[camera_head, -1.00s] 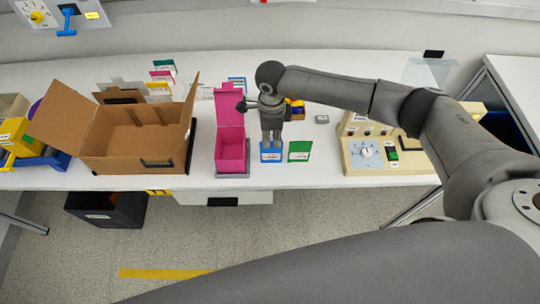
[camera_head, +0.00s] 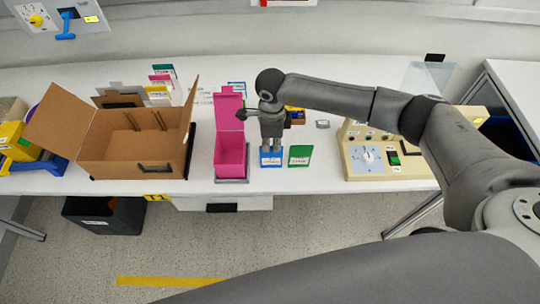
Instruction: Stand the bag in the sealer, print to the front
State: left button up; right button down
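The sealer appears to be the cream machine (camera_head: 355,172) at the right of the table, with a dial, a green switch and a dark slot partly behind my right arm. A small blue packet (camera_head: 271,163) with a white label stands near the table's front edge; a green one (camera_head: 300,155) is just right of it. I cannot tell which packet is the task's bag. My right gripper (camera_head: 271,149) points down at the blue packet's top edge, fingers close together. Whether they grip it is too small to tell. My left gripper is out of view.
A pink open box (camera_head: 230,160) stands close left of the blue packet. An open cardboard box (camera_head: 130,168) is further left. Coloured cards (camera_head: 160,90) stand behind it. The table between the green packet and the machine is mostly clear.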

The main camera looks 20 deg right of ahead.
jog(key=shift+r+p, duration=1.75)
jog(key=shift+r, duration=1.75)
